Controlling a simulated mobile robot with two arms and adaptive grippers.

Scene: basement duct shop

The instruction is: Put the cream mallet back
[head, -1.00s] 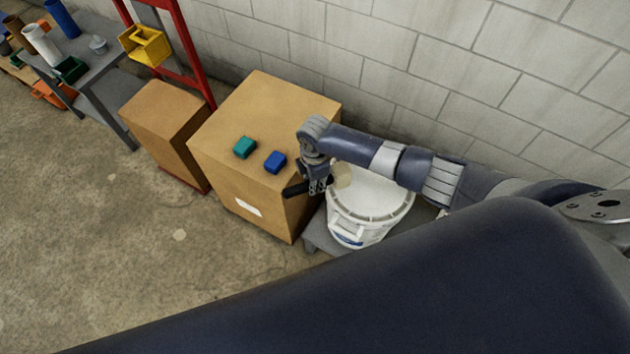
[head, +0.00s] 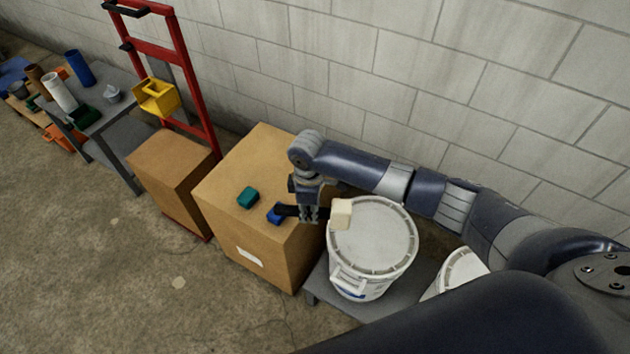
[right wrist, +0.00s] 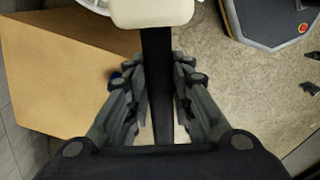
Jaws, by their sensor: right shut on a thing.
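The cream mallet has a cream block head (head: 341,214) and a dark handle. I cannot tell whether the head touches the lid. In the right wrist view the mallet head (right wrist: 152,12) is at the top, and its black handle (right wrist: 157,80) runs down between the fingers of my right gripper (right wrist: 158,85).
A large cardboard box (head: 245,230) carries a teal block (head: 248,197) and a blue block (head: 274,214), partly hidden. The white bucket (head: 372,245) stands on a grey platform (head: 390,305) beside another bucket (head: 462,268). A red hand truck (head: 190,70) and grey table (head: 125,150) stand left.

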